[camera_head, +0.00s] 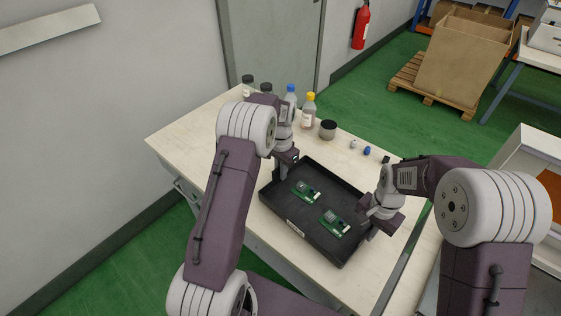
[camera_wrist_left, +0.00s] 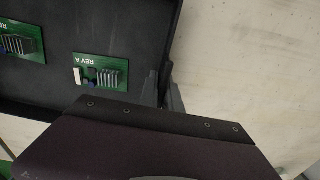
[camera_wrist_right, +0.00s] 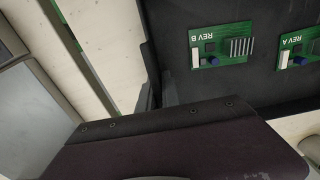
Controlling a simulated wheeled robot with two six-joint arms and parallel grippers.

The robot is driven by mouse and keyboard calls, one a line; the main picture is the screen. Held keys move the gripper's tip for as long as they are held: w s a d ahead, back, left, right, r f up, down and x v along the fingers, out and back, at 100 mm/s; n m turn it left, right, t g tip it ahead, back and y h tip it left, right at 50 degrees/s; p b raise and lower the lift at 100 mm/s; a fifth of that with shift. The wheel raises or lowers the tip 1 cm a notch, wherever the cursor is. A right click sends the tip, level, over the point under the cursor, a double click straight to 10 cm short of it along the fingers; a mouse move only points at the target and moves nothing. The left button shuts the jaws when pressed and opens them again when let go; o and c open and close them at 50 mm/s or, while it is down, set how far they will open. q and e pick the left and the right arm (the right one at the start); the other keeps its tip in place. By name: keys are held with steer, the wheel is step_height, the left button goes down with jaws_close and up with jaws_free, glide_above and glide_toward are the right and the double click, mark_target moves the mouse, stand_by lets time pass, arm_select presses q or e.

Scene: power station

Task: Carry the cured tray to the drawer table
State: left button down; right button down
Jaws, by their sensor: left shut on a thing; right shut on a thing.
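The black tray (camera_head: 300,224) is at the table (camera_head: 182,137) with two green circuit boards in it. One board (camera_head: 305,191) reads REV A in the left wrist view (camera_wrist_left: 100,72). The other board (camera_head: 334,223) reads REV B in the right wrist view (camera_wrist_right: 220,46). My left gripper (camera_head: 281,181) is shut on the tray's left wall, and its fingers show at the wall in the left wrist view (camera_wrist_left: 170,90). My right gripper (camera_head: 370,230) is shut on the opposite wall, which shows in the right wrist view (camera_wrist_right: 152,90). I cannot tell whether the tray touches the tabletop.
Several bottles, among them a yellow-capped one (camera_head: 309,110), and a dark-lidded jar (camera_head: 328,129) stand along the table's back. Small blue items (camera_head: 367,151) lie nearby. A cardboard box (camera_head: 463,62) sits on a pallet (camera_head: 421,84). A white-sided unit (camera_head: 512,165) stands at right.

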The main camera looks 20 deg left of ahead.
arm_select(q)
steer(key=c, duration=1.9)
jaws_free()
steer(key=shift+d+f, duration=0.1)
steer(key=shift+f, duration=0.35)
arm_select(e)
steer(key=c, duration=1.9)
jaws_free()
steer(key=shift+f, duration=0.4)
arm_select(q)
steer(key=o, duration=0.4)
steer(key=shift+r, duration=0.15)
steer(key=shift+c, duration=0.2)
arm_select(e)
steer(key=o, duration=0.4)
steer(key=shift+r, duration=0.1)
steer(key=shift+c, duration=0.2)
arm_select(q)
step_height(320, 180, up, 12)
arm_select(e)
step_height(320, 180, up, 12)
steer(key=shift+r, duration=0.1)
